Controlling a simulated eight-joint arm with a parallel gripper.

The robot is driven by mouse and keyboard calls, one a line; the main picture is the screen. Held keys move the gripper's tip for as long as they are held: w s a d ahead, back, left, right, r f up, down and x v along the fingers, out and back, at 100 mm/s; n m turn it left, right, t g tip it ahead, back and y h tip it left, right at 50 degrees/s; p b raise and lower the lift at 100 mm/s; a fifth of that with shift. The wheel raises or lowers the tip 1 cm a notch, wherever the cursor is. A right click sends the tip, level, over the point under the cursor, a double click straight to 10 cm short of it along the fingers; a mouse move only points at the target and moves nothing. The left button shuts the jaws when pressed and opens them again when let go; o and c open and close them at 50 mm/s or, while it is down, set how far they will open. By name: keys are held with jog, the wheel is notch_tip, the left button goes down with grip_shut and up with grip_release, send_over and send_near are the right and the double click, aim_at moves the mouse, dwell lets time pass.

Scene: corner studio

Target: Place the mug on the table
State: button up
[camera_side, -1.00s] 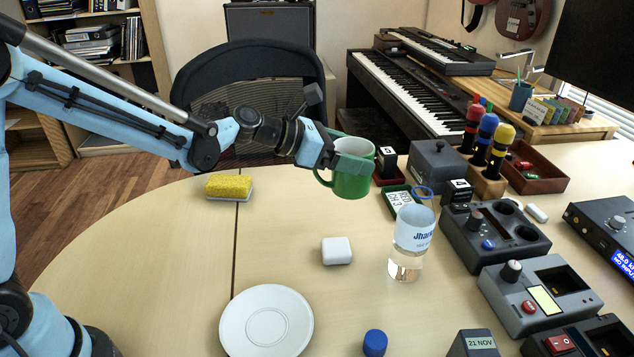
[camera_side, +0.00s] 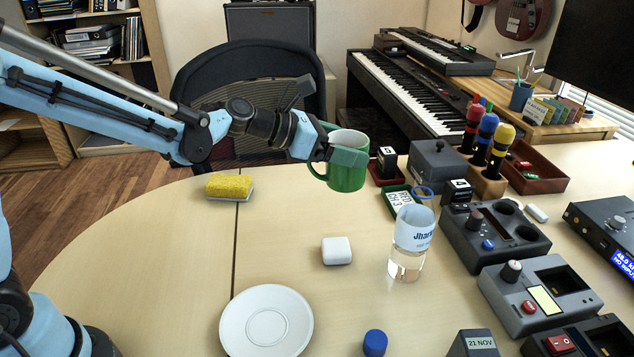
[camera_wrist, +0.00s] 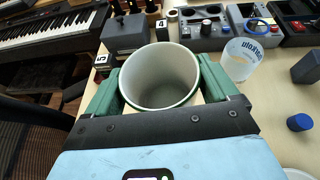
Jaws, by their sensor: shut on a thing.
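The green mug (camera_side: 346,172), white inside, is upright in my gripper (camera_side: 345,150), above the far part of the table (camera_side: 190,265). My gripper is shut on it, with a finger against its side near the rim. In the wrist view the mug (camera_wrist: 160,76) sits between the two green fingers, and I look into its empty white inside. The mug's handle shows on its left in the side view. The gap between the mug's base and the table is hard to judge.
A yellow sponge (camera_side: 229,186) is at the far left. Several grey devices (camera_side: 494,235) fill the right. The table's left middle is clear.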

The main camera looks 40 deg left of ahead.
jog(key=s+a+r+n+t+y, duration=0.2)
jog(key=s+a+r+n+y, duration=0.2)
jog(key=s+a+r, duration=0.85)
jog(key=w+d+f+m+g+h, duration=0.2)
jog(key=w+d+f+m+h, duration=0.15)
jog(key=w+d, duration=0.55)
jog(key=w+d+f+m+g+h, duration=0.3)
jog(key=w+d+m, duration=0.1)
jog(key=w+d, duration=0.5)
jog(key=w+d+f+m+g+h, duration=0.2)
jog(key=d+f, duration=0.6)
jog(key=shift+s+d+f, duration=0.1)
jog(key=shift+d+f, duration=0.05)
jog(key=shift+f, duration=2.4)
jog(key=shift+d+f, duration=0.15)
jog(key=shift+f, duration=2.35)
jog(key=shift+f, duration=0.1)
